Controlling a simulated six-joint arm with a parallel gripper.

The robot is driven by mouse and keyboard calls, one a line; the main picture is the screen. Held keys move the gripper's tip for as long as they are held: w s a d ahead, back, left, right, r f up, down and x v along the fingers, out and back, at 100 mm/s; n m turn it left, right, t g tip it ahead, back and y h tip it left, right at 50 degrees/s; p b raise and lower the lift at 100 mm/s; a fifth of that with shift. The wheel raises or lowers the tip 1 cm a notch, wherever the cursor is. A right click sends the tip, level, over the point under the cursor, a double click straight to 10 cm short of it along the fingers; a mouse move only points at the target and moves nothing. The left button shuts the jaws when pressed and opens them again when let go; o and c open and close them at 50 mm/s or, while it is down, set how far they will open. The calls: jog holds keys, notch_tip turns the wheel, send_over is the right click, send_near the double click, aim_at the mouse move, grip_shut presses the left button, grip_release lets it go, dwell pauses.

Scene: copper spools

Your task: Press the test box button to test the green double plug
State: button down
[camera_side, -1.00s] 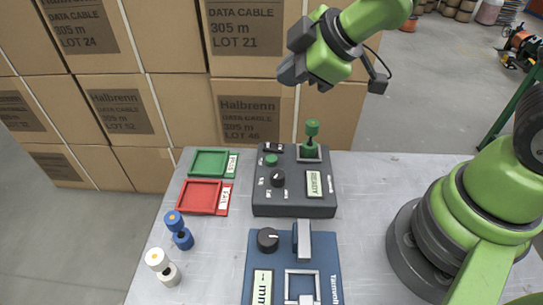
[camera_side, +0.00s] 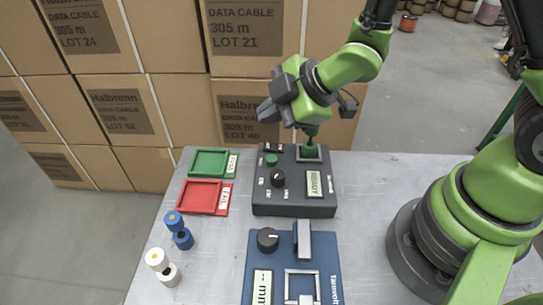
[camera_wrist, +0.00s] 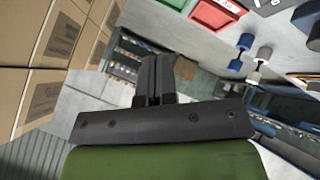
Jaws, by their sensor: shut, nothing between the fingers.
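The dark test box (camera_side: 294,200) stands on the grey table, with a green round button (camera_side: 271,160), a black knob (camera_side: 278,178) and a display reading READY (camera_side: 314,183). The green double plug (camera_side: 311,145) stands upright in the socket at the box's back right; my arm hides part of it. My gripper (camera_side: 264,111) is above and behind the button, apart from it, tilted with its fingers toward the left. In the wrist view its fingers (camera_wrist: 155,62) are together and empty; the button does not show there.
A green PASS tray (camera_side: 226,163) and a red FAIL tray (camera_side: 225,198) lie left of the box. A blue device (camera_side: 260,250) lies in front. Cartons (camera_side: 175,100) are stacked behind the table.

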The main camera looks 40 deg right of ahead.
aim_at(272, 160)
jog(key=shift+f, duration=3.45)
jog(key=shift+f, duration=0.4)
jog(key=shift+f, duration=0.5)
jog(key=shift+r, duration=0.9)
jog(key=shift+r, duration=0.1)
jog(key=shift+r, duration=2.45)
